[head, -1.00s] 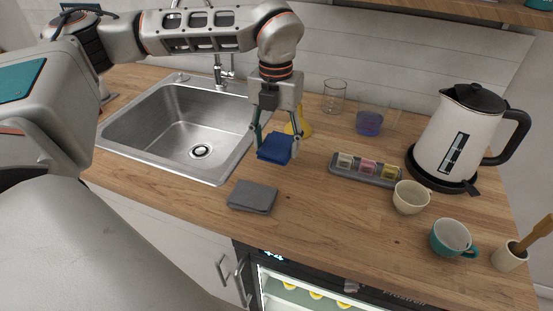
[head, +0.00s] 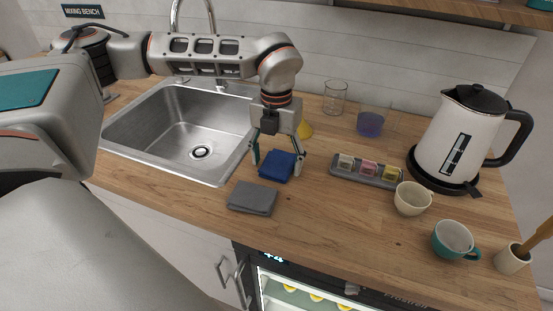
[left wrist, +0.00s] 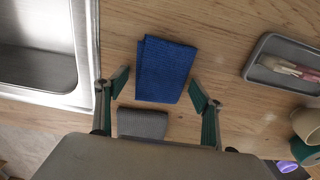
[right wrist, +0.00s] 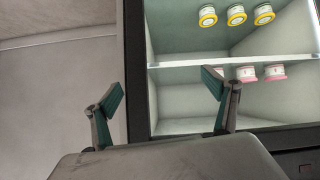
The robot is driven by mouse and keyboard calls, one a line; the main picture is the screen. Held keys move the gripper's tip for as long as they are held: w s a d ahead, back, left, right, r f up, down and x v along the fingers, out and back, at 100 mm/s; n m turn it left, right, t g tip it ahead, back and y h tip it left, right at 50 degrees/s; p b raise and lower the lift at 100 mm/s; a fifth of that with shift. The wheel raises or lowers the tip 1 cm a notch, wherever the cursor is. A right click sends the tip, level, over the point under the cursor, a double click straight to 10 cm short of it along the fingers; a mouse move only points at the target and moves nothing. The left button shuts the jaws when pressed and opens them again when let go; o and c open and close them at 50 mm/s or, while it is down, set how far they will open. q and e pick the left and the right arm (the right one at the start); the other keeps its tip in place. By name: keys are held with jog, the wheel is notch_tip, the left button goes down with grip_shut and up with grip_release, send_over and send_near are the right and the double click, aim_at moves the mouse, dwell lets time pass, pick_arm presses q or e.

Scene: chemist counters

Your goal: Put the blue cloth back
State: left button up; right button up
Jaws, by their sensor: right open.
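The folded blue cloth (head: 278,166) lies on the wooden counter, just behind the folded grey cloth (head: 252,198) and right of the sink. My left gripper (head: 278,168) is above it, pointing down, with its fingers spread on either side. In the left wrist view the blue cloth (left wrist: 166,70) shows between the two open fingertips (left wrist: 158,92), with gaps on both sides. The grey cloth (left wrist: 143,123) is partly cut off there by my gripper body. My right gripper (right wrist: 168,90) is open and empty in front of the lit fridge.
The steel sink (head: 160,170) is to the left.

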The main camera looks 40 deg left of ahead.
aim_at(276, 163)
pick_arm(q)
jog(key=shift+r, duration=0.1)
notch_tip(276, 163, up, 12)
jog(key=shift+p, duration=0.45)
dwell(0.8)
